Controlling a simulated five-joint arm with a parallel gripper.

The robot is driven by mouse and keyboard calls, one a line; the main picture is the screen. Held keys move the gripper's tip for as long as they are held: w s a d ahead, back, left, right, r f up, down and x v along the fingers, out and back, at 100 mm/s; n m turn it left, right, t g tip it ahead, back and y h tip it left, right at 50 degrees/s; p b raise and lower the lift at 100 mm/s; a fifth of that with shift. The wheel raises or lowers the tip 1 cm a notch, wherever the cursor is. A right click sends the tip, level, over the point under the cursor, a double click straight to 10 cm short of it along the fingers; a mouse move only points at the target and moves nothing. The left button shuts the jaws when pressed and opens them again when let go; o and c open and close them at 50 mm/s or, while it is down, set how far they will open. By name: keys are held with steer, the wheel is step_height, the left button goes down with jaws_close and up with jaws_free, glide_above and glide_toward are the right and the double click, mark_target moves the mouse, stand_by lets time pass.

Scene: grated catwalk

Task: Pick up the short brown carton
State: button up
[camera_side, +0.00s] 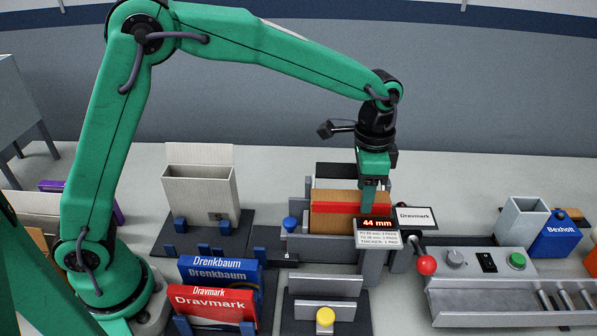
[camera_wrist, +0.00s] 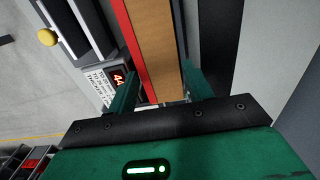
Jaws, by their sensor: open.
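A brown carton (camera_side: 335,223) with a red band along its upper edge stands in a grey fixture in the middle of the side view. In the wrist view the brown carton (camera_wrist: 152,38) runs away from me, its red strip on the left. My gripper (camera_side: 369,198) points down over the carton's right end. In the wrist view my gripper (camera_wrist: 160,90) is open, with one finger on each side of the carton. I cannot tell whether either finger touches it. The carton's lower right part is hidden behind a display and label.
A 44 mm display (camera_side: 377,223) and a Dravmark sign (camera_side: 416,217) stand close by my gripper. A red-knobbed lever (camera_side: 426,265) and a button console (camera_side: 500,265) are at right. An open pale box (camera_side: 200,186) and Drenkbaum (camera_side: 205,271) and Dravmark (camera_side: 205,301) packs are left.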

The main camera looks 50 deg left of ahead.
steer(key=shift+f, duration=0.95)
steer(key=shift+c, duration=0.4)
steer(key=c, duration=0.8)
steer(key=shift+r, duration=0.1)
step_height(320, 180, up, 18)
